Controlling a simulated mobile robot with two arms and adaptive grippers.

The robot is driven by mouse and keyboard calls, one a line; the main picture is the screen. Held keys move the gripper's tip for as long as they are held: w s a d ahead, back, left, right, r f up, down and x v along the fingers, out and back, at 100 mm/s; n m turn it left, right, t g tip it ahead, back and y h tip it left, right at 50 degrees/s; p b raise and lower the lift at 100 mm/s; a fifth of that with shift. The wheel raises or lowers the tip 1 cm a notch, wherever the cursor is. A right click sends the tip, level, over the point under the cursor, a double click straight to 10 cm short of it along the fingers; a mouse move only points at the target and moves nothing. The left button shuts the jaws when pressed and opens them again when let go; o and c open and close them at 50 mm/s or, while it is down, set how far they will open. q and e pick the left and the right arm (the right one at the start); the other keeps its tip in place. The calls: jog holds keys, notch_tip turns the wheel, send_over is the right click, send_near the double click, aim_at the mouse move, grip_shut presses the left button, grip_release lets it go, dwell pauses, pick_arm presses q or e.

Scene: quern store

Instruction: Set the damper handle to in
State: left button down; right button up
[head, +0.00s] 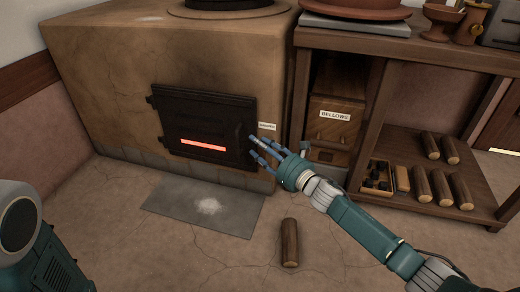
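A small white label (267,126) that seems to read "DAMPER" is on the stove front, just right of the black stove door (208,131). I cannot make out the damper handle itself; my fingers cover the area below the label. My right gripper (253,146) reaches in from the lower right, with its blue fingers spread apart just below the label, close to the door's right edge. I see nothing held between them. I cannot tell whether they touch anything. My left gripper is out of view.
The door has a glowing red slot (203,145). A grey floor plate (165,207) with pale ash lies before the stove (110,95). Right, a wooden shelf unit (425,45) holds a box labelled "BELLOWS" (336,118) and several logs.

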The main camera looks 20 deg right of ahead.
jog(key=shift+s+d+f, duration=0.1)
jog(key=shift+f, duration=0.15)
jog(key=shift+s+d, duration=0.1)
jog(key=shift+s, duration=0.1)
jog(key=v, duration=0.7)
jog(key=shift+s, duration=0.2)
jog(key=shift+r, duration=0.15)
